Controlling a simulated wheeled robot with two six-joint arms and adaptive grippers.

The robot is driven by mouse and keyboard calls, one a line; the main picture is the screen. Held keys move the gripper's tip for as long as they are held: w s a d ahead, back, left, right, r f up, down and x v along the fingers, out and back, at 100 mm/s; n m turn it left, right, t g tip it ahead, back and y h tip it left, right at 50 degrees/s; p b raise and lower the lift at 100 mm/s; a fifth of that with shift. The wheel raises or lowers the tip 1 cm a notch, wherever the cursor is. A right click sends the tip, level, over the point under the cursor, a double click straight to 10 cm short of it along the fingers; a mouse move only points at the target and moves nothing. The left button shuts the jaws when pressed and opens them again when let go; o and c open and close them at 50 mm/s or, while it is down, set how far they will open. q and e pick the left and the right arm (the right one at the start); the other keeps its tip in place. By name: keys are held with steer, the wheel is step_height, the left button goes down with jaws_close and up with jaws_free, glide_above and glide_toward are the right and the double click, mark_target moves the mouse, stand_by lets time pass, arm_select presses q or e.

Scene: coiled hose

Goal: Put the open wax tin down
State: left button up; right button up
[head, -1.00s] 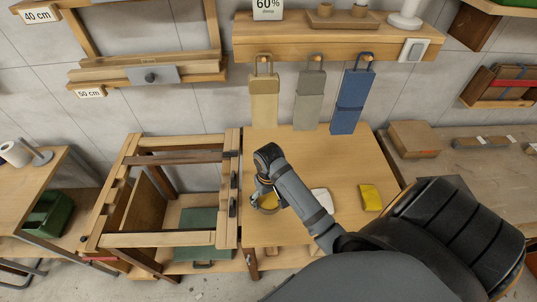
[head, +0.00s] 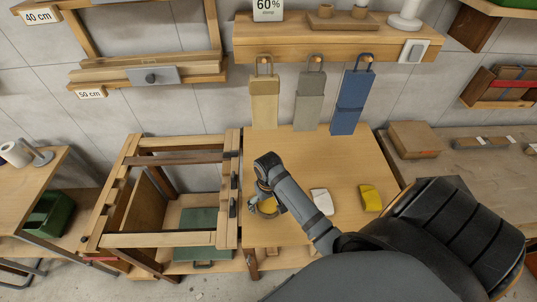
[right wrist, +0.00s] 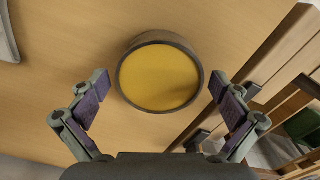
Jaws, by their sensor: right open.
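The open wax tin (right wrist: 160,80) is round with a dark rim and yellow wax inside. It appears to stand upright on the light wooden bench top (head: 290,150). In the head view the tin (head: 268,207) is partly hidden by my right gripper (head: 260,204). In the right wrist view the fingers of my right gripper (right wrist: 159,88) are spread wide on both sides of the tin, with a gap on each side. My left gripper is in neither view.
A white object (head: 322,202) and a yellow cloth-like object (head: 370,198) lie on the bench right of my arm. A wooden frame rack (head: 165,190) stands along the bench's left edge. The bench's back is clear.

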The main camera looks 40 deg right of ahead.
mark_target(268, 203)
step_height(268, 203, up, 6)
steer(key=shift+w+f+b, duration=0.1)
steer(key=shift+b, duration=0.2)
step_height(268, 203, up, 7)
steer(key=p, duration=0.3)
steer(key=shift+f+p, duration=0.2)
steer(key=shift+p, duration=0.2)
steer(key=shift+f, duration=0.1)
